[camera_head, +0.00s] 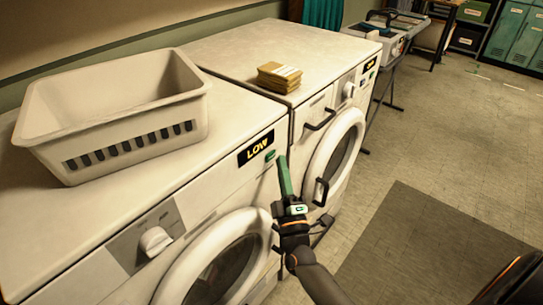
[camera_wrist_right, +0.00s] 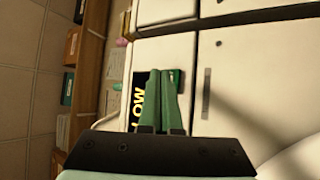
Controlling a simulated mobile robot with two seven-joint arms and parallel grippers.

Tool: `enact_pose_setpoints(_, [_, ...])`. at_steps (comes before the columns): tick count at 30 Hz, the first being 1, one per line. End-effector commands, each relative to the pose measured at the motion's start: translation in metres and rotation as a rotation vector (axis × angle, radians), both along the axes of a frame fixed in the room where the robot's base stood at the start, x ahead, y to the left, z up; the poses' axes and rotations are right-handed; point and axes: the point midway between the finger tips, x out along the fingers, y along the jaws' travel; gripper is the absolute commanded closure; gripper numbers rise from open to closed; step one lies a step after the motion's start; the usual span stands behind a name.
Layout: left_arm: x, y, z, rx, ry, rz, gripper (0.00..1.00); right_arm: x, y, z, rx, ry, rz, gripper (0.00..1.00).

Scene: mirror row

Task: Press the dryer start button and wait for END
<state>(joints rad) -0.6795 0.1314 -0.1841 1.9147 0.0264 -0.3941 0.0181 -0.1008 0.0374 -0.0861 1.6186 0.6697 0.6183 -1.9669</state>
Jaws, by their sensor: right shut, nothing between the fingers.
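The near white machine has a dark display (camera_head: 256,147) reading LOW in yellow. A small green start button (camera_head: 270,155) sits just right of it on the front panel. My right gripper (camera_head: 283,160) has green fingers, shut and empty, with the tips close beside the button. In the right wrist view the shut fingers (camera_wrist_right: 161,74) lie over part of the LOW display (camera_wrist_right: 138,108), and the green button (camera_wrist_right: 177,78) shows at the tips' right side. I cannot tell whether they touch it. My left gripper is not in view.
A white basket (camera_head: 120,105) stands on the near machine. A second white machine (camera_head: 300,45) adjoins it, with a stack of tan pieces (camera_head: 279,77) on top. Its round door has a dark handle (camera_head: 321,192). A grey mat (camera_head: 430,245) lies on the open floor.

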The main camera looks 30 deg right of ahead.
Motion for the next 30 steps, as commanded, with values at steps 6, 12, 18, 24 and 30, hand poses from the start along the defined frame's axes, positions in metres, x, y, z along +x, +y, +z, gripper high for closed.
enact_pose_setpoints(6, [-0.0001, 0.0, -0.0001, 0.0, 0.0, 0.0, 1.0, 0.0001, 0.0, 0.0, 0.0, 0.0, 0.0, 1.0])
enact_pose_setpoints(12, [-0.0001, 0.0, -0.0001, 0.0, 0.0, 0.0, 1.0, 0.0, 0.0, 0.0001, 0.0, 0.0, 0.0, 1.0])
enact_pose_setpoints(18, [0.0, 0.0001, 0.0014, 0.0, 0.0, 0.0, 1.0, 0.0027, 0.0009, 0.0007, -0.001, 0.0, 0.0, 1.0])
enact_pose_setpoints(24, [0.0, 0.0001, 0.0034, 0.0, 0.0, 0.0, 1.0, 0.0079, 0.0032, 0.0003, 0.001, 0.0, 0.0, 1.0])
enact_pose_setpoints(30, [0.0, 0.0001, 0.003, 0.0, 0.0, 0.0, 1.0, 0.0079, 0.0031, -0.0001, 0.0, 0.0, 0.0, 1.0])
